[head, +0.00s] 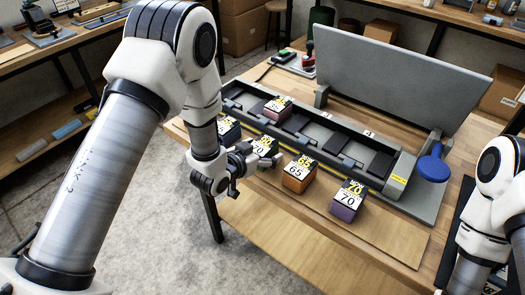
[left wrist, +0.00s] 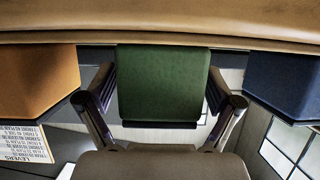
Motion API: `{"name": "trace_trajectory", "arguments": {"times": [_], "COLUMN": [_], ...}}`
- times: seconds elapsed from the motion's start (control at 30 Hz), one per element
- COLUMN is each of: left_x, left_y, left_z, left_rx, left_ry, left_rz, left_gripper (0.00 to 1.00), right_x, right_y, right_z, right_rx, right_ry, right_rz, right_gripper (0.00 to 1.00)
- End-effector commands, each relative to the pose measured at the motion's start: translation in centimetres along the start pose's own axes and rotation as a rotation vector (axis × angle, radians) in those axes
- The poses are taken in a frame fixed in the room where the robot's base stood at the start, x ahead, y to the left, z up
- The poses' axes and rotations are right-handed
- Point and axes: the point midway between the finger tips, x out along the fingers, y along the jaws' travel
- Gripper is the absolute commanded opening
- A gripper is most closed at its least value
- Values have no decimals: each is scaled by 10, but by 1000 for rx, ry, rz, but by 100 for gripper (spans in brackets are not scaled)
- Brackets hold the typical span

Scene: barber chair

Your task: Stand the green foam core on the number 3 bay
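In the left wrist view the green core (left wrist: 163,82) fills the space between the two fingers (left wrist: 163,98), one at each side. I cannot tell whether the pads press on it. The grey fixture (head: 410,190) behind has a row of dark bays; a dark red core (head: 278,107) stands in one towards the left. The small bay numbers are mostly unreadable. My right gripper is out of view.
A blue core (head: 228,129) stands left of the green one; an orange core (head: 298,175) and a purple core (head: 348,201) stand to its right. A tall grey panel (head: 400,85) rises behind the bays. A blue round paddle (head: 433,168) is at the fixture's right end.

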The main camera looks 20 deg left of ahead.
Motion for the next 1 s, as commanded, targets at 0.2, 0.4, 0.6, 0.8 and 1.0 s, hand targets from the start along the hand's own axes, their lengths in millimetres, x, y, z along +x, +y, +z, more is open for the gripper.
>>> {"name": "trace_trajectory", "arguments": {"times": [0.2,0.4,0.6,0.8,1.0], "left_x": [0,0,-2,-9,-34], "left_y": [0,0,0,0,16], "left_z": [0,0,-4,-23,-23], "left_rx": [0,0,0,1,3], "left_ry": [0,0,0,3,-4], "left_rz": [0,0,0,-1,2], "left_gripper": [26,20,20,20,20], "right_x": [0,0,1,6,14], "right_y": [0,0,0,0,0], "right_z": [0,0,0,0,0], "right_rx": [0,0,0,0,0], "right_ry": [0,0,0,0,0], "right_rz": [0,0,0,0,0], "right_gripper": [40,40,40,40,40]}}
